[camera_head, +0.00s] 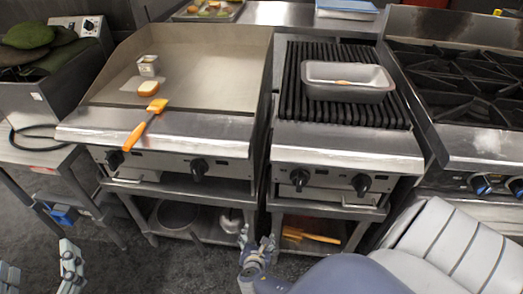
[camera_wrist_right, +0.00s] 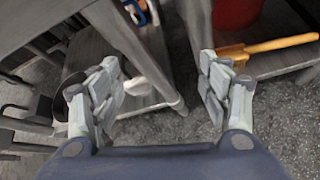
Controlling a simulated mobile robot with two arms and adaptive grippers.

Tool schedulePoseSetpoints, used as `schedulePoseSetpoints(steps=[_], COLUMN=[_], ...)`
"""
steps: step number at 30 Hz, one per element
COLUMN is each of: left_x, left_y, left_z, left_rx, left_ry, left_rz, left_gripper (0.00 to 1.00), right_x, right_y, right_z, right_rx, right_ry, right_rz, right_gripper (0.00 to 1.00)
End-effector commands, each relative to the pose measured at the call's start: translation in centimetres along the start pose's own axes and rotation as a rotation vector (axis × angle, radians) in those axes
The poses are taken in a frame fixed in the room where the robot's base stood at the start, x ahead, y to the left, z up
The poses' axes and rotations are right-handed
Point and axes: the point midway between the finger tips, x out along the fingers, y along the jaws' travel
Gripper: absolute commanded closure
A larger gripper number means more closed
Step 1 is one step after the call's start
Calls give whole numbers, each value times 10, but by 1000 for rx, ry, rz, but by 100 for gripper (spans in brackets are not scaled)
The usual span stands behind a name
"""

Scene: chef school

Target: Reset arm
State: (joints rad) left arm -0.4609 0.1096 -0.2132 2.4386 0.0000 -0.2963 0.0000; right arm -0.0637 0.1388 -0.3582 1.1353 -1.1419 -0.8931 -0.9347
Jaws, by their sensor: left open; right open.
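My right gripper (camera_head: 257,241) points forward at the bottom middle of the head view, in front of the lower shelves of the stoves. In the right wrist view its fingers (camera_wrist_right: 160,80) are spread, with nothing between them. My left gripper (camera_head: 40,268) shows only partly at the bottom left corner of the head view. Its fingers are apart over the dark floor and I see nothing held. Neither gripper appears to touch anything.
A griddle (camera_head: 215,60) carries a bread piece (camera_head: 148,89), a small white container (camera_head: 148,65) and an orange-handled spatula (camera_head: 146,124). A metal pan (camera_head: 348,92) sits on the grill (camera_head: 300,112). A wooden-handled tool (camera_head: 312,237) lies on the lower shelf, near my right gripper.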

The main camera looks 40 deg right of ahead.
Motion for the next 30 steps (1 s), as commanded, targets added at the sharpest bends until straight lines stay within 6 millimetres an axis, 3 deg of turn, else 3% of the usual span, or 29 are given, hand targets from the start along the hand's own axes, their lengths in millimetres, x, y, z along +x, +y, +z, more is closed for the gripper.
schedulePoseSetpoints(steps=[20,23,25,30], left_x=[1,5,9,4], left_y=[0,0,-1,-4], left_z=[3,26,59,176], left_rx=[0,1,1,4], left_ry=[-8,-55,-120,-350], left_rz=[0,-1,-2,-6], left_gripper=[24,24,24,24], right_x=[-1,-3,-6,-23], right_y=[-4,-13,-28,-76], right_z=[-3,-13,-27,-75], right_rx=[12,46,95,301], right_ry=[13,50,98,259], right_rz=[-6,-24,-52,-167], right_gripper=[30,30,30,30])
